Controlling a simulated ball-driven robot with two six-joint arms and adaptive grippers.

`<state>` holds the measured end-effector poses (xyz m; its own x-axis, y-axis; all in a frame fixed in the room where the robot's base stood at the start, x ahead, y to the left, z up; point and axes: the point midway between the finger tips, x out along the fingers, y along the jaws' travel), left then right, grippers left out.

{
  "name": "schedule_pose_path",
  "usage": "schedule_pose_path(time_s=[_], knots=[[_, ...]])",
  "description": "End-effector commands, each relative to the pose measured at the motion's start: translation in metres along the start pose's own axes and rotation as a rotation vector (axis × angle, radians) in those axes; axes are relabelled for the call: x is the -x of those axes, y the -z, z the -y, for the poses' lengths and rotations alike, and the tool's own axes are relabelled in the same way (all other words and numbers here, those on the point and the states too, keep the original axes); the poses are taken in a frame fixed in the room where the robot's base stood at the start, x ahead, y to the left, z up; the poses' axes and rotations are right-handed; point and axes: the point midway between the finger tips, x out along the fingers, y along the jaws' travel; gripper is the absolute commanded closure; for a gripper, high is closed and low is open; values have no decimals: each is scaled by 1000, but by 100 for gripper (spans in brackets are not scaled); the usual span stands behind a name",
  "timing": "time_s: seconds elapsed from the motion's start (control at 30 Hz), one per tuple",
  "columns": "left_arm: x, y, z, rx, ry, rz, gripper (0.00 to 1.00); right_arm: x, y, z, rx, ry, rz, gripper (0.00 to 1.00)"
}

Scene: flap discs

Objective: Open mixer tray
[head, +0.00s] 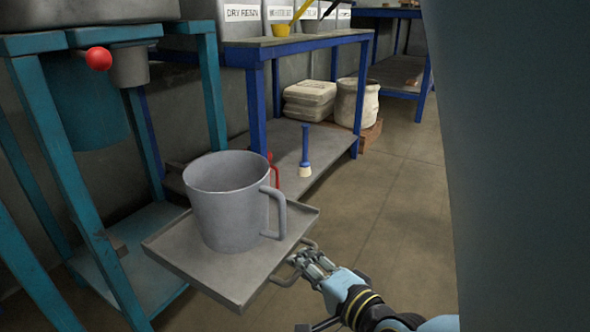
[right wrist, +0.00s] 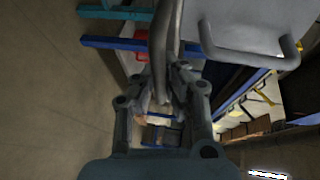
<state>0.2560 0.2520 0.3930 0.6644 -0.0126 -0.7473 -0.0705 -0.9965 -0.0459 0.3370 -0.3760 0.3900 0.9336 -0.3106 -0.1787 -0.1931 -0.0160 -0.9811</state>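The mixer tray (head: 190,267) is a flat grey tray with a low rim. It sticks out from the teal mixer frame (head: 62,165) toward the lower middle of the head view. A large grey mug (head: 228,205) stands upright on it, its handle toward the right. The tray handle (head: 283,282) is a grey bar on the tray's right side. My right gripper (head: 309,264) is at this bar; in the right wrist view the bar (right wrist: 164,45) runs between its fingers (right wrist: 166,90), which look closed on it. My left gripper is not in view.
A blue-legged table (head: 300,42) with labelled bins (head: 240,18) stands behind. Open floor (head: 400,225) lies to the right of the tray.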

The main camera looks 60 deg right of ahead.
Motion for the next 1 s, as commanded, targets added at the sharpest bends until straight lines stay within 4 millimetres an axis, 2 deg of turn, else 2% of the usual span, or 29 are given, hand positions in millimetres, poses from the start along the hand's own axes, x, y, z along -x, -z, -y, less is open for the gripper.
schedule_pose_path(time_s=[0.3, 0.33, 0.53, 0.83, 1.0], knots=[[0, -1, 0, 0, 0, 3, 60, 2, 0, -4, -3, -10, 2, 100], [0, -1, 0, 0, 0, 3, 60, 2, 0, -4, -2, -10, 2, 92], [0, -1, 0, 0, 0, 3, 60, 1, 0, -2, -1, -6, 1, 66], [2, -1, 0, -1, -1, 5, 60, 2, 0, -1, 0, -3, 0, 66], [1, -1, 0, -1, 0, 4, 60, 25, 0, -2, -1, -7, 0, 66]])
